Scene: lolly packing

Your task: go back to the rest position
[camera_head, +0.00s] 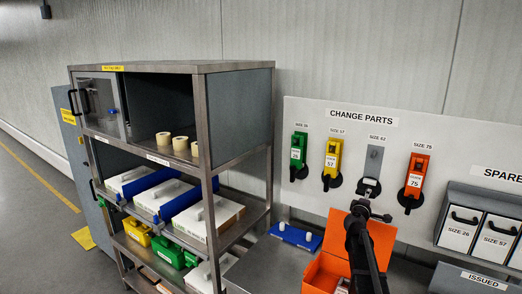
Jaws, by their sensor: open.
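My gripper (370,210) is at the end of my dark arm, which rises from the bottom edge right of centre. It is open, with nothing seen between its fingers. It shows in front of the orange open box (322,272) and just below the grey size 62 part on the wall panel. My arm hides part of the orange box. No mark for the rest position shows.
A metal shelf rack (205,120) with boxes and bins stands at left. The change parts panel (300,115) carries green, yellow, grey and orange parts. A blue tray (296,237) lies on the bench. White-fronted boxes (459,232) are at right. Floor at far left is clear.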

